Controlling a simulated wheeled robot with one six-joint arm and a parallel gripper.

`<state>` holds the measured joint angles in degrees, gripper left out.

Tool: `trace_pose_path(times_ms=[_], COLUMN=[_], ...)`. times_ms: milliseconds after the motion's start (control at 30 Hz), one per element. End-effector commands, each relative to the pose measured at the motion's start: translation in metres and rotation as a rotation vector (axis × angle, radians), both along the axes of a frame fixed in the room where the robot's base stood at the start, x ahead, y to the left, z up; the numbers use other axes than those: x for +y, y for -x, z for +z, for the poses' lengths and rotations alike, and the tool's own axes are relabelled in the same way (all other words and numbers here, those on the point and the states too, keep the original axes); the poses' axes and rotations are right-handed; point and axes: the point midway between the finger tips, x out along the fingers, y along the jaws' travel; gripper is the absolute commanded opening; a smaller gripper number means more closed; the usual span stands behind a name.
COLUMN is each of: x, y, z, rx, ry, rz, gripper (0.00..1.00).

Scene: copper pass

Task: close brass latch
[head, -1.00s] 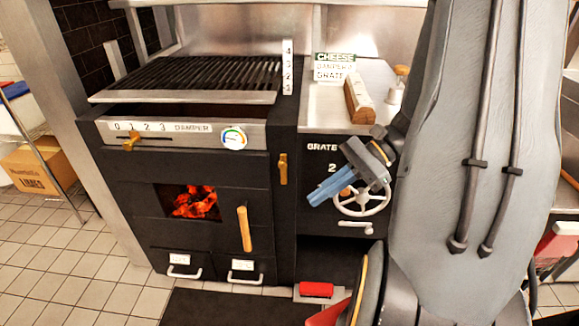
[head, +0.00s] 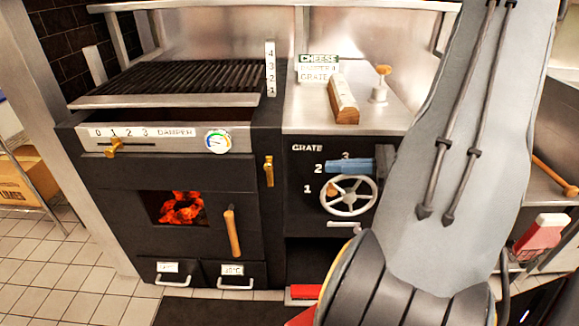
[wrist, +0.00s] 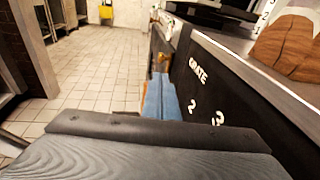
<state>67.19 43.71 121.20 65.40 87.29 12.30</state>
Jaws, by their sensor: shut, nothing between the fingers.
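The brass latch (head: 268,171) is a small upright brass lever on the black front of the oven, right of the firebox door (head: 168,226), which looks shut. A brass piece just beyond my fingertips in the wrist view looks like the same latch (wrist: 162,60). My gripper (head: 330,166) has blue fingers, shut and empty, pointing left toward the latch. It is in front of the grate panel, right of the latch and apart from it. In the wrist view my gripper (wrist: 159,88) hides whatever lies directly below it.
The grate handwheel (head: 348,196) is just below my gripper. A wooden door handle (head: 232,234) stands out left of the latch. A wood-and-white block (head: 343,102) and a knobbed post (head: 380,88) stand on the steel counter (head: 305,110). The tiled floor (wrist: 95,75) ahead is clear.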

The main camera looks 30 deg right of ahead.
Motion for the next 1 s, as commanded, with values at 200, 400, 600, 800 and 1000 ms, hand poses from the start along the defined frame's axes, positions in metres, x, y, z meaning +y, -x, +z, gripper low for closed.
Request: trace_pose_path(times_ms=[200,400,600,800,1000], x=[0.012,0.038,0.066,0.087,0.098], y=[-0.010,-0.035,-0.062,-0.083,-0.094], z=[-0.002,-0.008,-0.013,-0.019,-0.021], rx=[0.001,0.002,0.001,0.002,0.001], ry=[-0.001,-0.002,0.000,0.001,0.001], rz=[0.003,0.003,0.004,0.002,0.001], gripper=[0.00,0.00,0.00,0.00,0.00])
